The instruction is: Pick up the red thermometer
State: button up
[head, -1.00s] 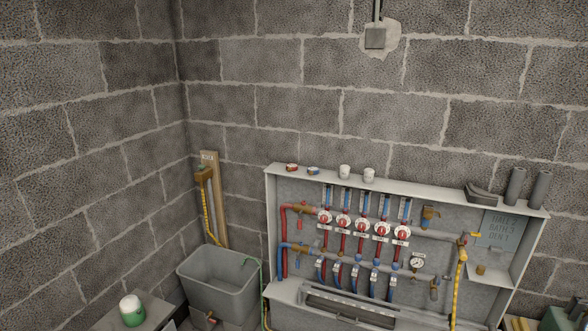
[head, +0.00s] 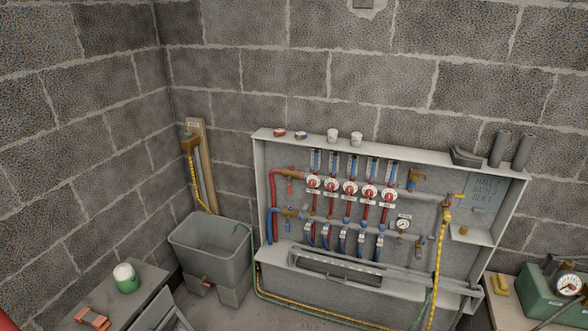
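A small round item with a red rim (head: 279,133), which looks like the red thermometer, lies on the top ledge of the manifold cabinet (head: 262,190), near its left end. A similar item with a blue rim (head: 301,135) lies just right of it. Both are too small to make out any dial. My gripper is not in view.
Two white cups (head: 332,136) (head: 356,139) and grey pipe pieces (head: 499,149) stand along the same ledge. A grey sink (head: 210,262) stands left of the cabinet. A green-and-white tub (head: 126,278) is on a bench. A green gauge box (head: 552,295) is at right.

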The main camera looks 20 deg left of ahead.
aim_at(279, 131)
jog(key=i+j+u, duration=0.15)
jog(key=i+j, duration=0.45)
jog(key=i, duration=0.15)
